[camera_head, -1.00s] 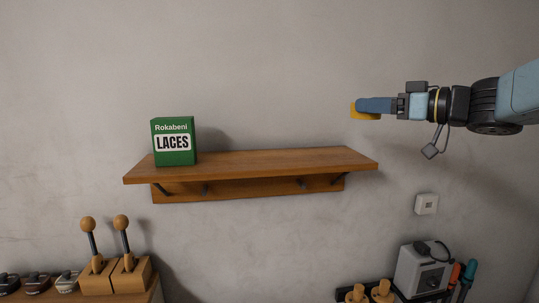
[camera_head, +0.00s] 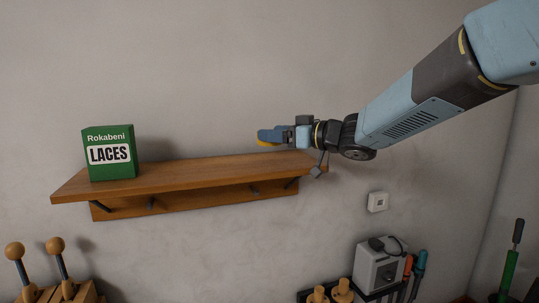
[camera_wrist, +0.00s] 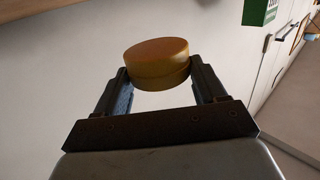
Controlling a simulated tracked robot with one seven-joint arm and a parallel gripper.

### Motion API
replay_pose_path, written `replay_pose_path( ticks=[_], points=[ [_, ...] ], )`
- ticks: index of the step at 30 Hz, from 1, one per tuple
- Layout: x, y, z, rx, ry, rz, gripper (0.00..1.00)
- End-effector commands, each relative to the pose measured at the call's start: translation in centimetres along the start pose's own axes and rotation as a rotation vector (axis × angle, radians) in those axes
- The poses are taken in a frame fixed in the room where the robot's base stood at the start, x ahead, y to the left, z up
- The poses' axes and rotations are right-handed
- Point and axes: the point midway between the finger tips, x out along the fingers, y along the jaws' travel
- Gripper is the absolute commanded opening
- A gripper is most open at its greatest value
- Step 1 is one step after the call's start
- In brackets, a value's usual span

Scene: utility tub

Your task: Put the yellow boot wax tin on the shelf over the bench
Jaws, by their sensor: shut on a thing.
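The yellow boot wax tin (camera_wrist: 157,64) is a round, flat tin held between the two fingers of my gripper (camera_wrist: 160,85) in the wrist view. In the head view the tin (camera_head: 268,144) shows only as a small yellow edge under the blue fingers of my gripper (camera_head: 270,136). The wooden shelf (camera_head: 215,176) is fixed to the wall, and my gripper appears over its right part. I cannot tell whether the tin touches the shelf top.
A green LACES box (camera_head: 109,153) stands on the shelf's left end; the shelf's middle is clear. Below are wooden tools with ball-topped levers (camera_head: 56,262), a grey box (camera_head: 380,268) and a wall switch (camera_head: 378,201).

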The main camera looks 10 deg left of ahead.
Motion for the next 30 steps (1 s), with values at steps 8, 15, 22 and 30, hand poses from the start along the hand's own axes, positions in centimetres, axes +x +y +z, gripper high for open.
replay_pose_path(
  ticks=[8, 15, 22, 30],
  points=[
    [1.6, 0.0, 1.8, 0.001, 0.0, -0.001, 0.38],
    [2.4, 0.1, 4.7, 0.002, -0.002, 0.0, 0.38],
    [2.4, 0.1, 5.5, 0.0, 0.001, 0.0, 0.38],
    [2.4, 0.1, 5.8, 0.001, 0.0, 0.0, 0.71]
  ],
)
